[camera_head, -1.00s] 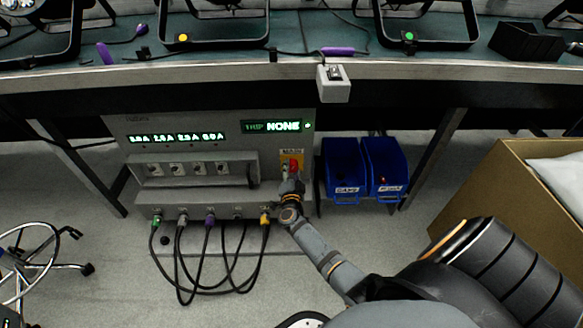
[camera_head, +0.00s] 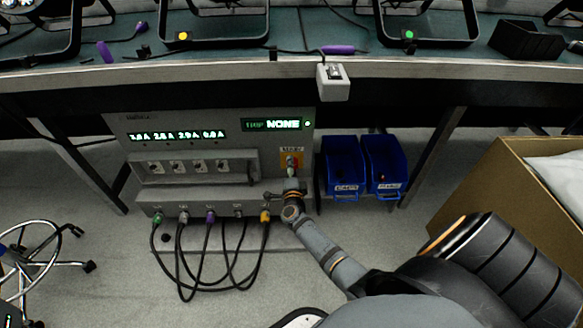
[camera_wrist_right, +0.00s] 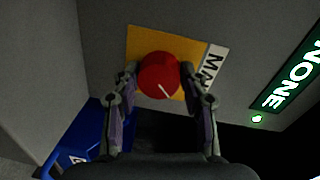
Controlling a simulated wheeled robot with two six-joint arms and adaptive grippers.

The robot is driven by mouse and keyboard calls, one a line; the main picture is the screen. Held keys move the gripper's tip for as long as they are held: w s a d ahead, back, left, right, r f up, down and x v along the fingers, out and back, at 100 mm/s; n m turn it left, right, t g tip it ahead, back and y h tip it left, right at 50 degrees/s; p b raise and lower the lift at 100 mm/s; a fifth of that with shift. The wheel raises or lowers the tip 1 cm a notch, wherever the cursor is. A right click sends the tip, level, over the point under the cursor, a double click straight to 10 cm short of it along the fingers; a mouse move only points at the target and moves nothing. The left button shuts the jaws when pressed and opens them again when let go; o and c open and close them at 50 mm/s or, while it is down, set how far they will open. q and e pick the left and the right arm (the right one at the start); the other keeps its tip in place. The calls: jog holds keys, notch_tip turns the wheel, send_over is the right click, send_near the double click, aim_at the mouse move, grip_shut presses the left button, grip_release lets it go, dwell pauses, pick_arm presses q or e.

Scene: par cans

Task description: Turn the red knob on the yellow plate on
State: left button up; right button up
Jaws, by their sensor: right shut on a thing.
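The red knob (camera_wrist_right: 158,75) sits on the yellow plate (camera_wrist_right: 190,55) of the grey power panel (camera_head: 230,205). In the right wrist view a white line on the knob points toward the lower right. In the head view the yellow plate (camera_head: 298,155) is at the panel's right end, with the knob partly hidden. My right gripper (camera_wrist_right: 160,98) has a finger on each side of the knob and is shut on it. In the head view my right gripper (camera_head: 291,178) comes up from below. My left gripper is not in view.
The lit display (camera_head: 283,125) reads NONE. Blue bins (camera_head: 345,165) hang right of the panel. Black cables hang from its lower ledge. A cardboard box (camera_head: 480,185) stands at right. The workbench edge (camera_head: 200,74) runs above, with a small switch box (camera_head: 333,85) on it.

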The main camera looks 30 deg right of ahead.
jog(key=shift+r, duration=0.1)
jog(key=o, duration=1.2)
jog(key=shift+c, duration=0.2)
jog(key=v, duration=1.2)
jog(key=shift+w, duration=0.1)
